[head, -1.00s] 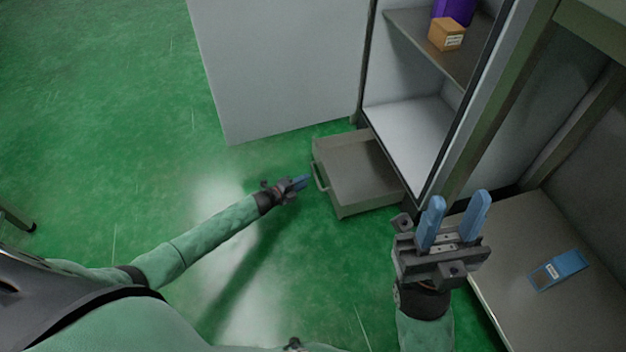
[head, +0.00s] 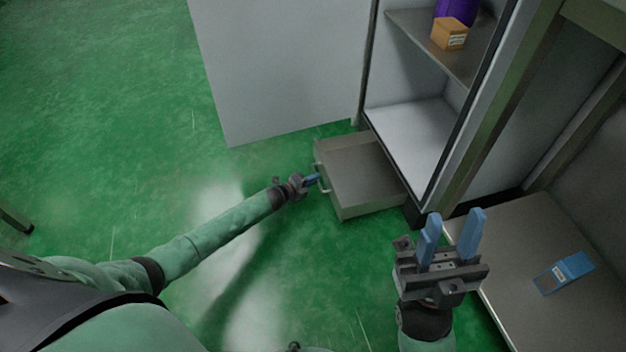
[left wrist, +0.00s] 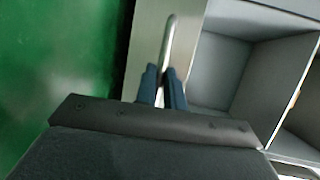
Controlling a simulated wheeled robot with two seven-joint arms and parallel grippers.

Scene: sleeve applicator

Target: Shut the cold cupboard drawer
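The cold cupboard drawer (head: 362,174) is pulled out at the foot of the cupboard (head: 411,128), and looks empty. Its bar handle (head: 321,180) is on the drawer front; the handle also shows in the left wrist view (left wrist: 169,45). My left gripper (head: 314,181) is at the handle. In the left wrist view its two blue fingers (left wrist: 163,88) stand close together at the handle's near end, with a narrow gap between them; whether they touch or grip the bar is unclear. My right gripper (head: 452,240) is open and empty, in front of the cupboard's right side.
The cupboard door (head: 275,75) stands wide open to the left of the drawer. A cardboard box (head: 449,34) and a purple item (head: 456,11) sit on the upper shelf. A blue box (head: 565,272) lies on a low grey surface (head: 520,235) at right.

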